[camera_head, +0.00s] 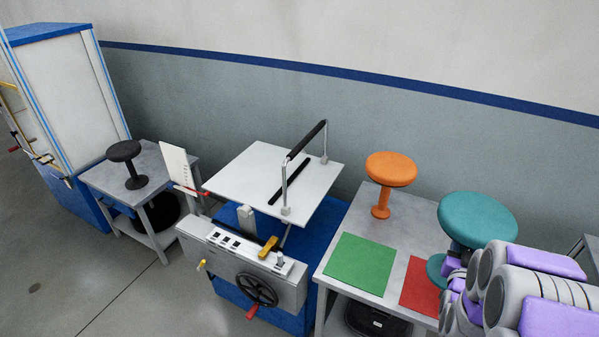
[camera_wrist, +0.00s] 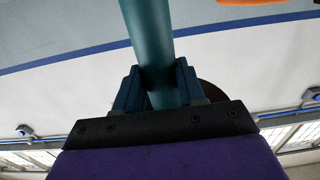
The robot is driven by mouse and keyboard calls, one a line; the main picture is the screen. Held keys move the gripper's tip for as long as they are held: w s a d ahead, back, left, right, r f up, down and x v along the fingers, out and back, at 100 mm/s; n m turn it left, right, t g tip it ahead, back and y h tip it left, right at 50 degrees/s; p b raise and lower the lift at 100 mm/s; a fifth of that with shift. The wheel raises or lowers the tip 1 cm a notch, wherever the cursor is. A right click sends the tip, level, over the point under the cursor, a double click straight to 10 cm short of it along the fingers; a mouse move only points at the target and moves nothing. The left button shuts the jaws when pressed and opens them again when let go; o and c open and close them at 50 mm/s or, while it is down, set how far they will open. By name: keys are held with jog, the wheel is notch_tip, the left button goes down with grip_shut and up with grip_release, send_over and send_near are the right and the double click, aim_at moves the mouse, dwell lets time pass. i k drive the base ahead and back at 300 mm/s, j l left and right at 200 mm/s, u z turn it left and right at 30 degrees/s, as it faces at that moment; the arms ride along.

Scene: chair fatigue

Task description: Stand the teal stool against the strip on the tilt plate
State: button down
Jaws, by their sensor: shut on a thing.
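The teal stool (camera_head: 478,218) is at the right of the head view, with a round seat on a column and a round base. My arm hides part of it. In the wrist view, my gripper (camera_wrist: 159,85) is shut on the teal stool's column (camera_wrist: 147,32). The tilt plate (camera_head: 250,175) is a white square board, slightly tilted, on the machine at the middle. The black strip (camera_head: 289,180) lies across the plate. A black-topped rail (camera_head: 306,141) on metal posts stands over its right side. I cannot tell whether the stool's base touches the table.
The right table (camera_head: 420,214) holds an orange stool (camera_head: 390,170), a green square (camera_head: 360,264) and a red square (camera_head: 419,285). The machine's front has a handwheel (camera_head: 257,290) and switches. A black stool (camera_head: 125,152) stands on the left table (camera_head: 103,178). The plate's left part is clear.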

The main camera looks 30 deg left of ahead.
aim_at(275, 175)
jog(key=j+z, duration=0.15)
jog(key=j, duration=0.3)
jog(key=k+j+z, duration=0.1)
jog(key=j, duration=0.35)
jog(key=k+j+z, duration=0.15)
jog(key=j, duration=0.3)
jog(key=j+z, duration=0.1)
jog(key=j, duration=0.3)
jog(key=k+j+z, duration=0.15)
jog(key=j, duration=0.3)
jog(key=k+j+z, duration=0.15)
jog(key=j, duration=0.25)
jog(key=k+j+z, duration=0.1)
jog(key=j, duration=0.3)
jog(key=k+j+z, duration=0.15)
jog(key=k+j, duration=0.1)
jog(key=j, duration=0.1)
